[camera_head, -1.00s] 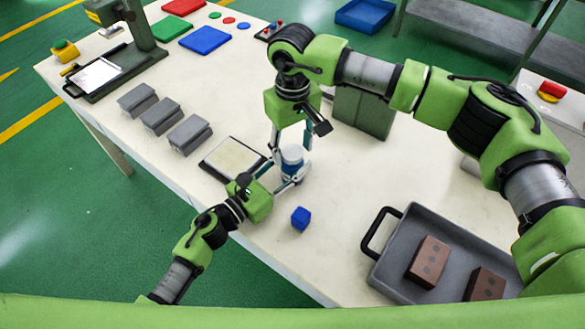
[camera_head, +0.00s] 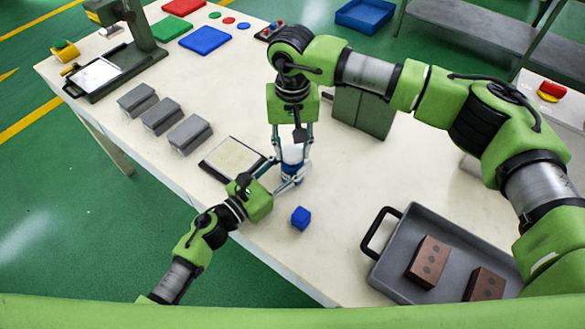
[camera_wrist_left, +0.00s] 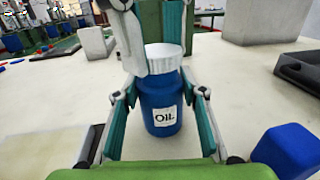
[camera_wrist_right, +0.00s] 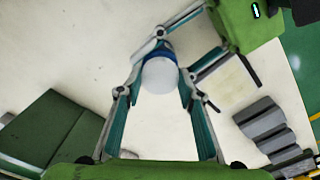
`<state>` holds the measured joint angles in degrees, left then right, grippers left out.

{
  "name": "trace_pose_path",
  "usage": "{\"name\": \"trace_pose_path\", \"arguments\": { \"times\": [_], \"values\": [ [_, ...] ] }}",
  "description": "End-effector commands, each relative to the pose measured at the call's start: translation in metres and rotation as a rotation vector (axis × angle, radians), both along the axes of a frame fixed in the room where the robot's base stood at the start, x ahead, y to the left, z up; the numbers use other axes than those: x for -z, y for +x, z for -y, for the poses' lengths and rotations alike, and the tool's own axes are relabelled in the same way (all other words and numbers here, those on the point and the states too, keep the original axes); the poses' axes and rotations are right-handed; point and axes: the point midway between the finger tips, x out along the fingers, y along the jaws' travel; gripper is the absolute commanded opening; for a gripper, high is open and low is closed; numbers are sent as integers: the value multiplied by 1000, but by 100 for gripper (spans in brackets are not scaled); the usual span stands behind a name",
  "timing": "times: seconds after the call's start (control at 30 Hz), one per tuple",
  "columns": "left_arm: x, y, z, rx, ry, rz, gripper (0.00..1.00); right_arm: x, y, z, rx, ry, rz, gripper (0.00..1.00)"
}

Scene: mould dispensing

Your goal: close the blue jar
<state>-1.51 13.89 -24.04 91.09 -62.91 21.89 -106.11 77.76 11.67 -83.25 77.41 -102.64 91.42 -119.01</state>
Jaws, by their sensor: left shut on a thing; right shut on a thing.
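The blue jar (camera_wrist_left: 162,108) stands upright on the table, with an "OIL" label facing the left wrist camera. It also shows in the head view (camera_head: 292,174). A white ribbed lid (camera_wrist_left: 165,60) sits on the jar's mouth; I cannot tell how tight it is. From above, the lid is a white disc (camera_wrist_right: 160,76) in the right wrist view. My left gripper (camera_head: 292,180) is shut around the jar body from the near left side. My right gripper (camera_head: 292,152) points down from above, shut on the lid, its fingers partly hiding it.
A blue cube (camera_head: 300,218) lies close in front of the jar. A shallow dark-edged tray (camera_head: 215,170) and several grey blocks (camera_head: 163,116) stand to the left. A green box (camera_head: 362,112) stands behind right; a grey tray (camera_head: 398,262) with brown bricks is front right.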

Motion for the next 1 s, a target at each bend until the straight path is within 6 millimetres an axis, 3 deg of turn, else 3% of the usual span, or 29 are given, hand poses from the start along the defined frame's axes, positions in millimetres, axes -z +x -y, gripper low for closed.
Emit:
{"name": "trace_pose_path", "arguments": {
  "times": [1.0],
  "values": [
    [0,0,0,-1,1,-1,0,1,0,0,1906,0,0,9]
  ]
}}
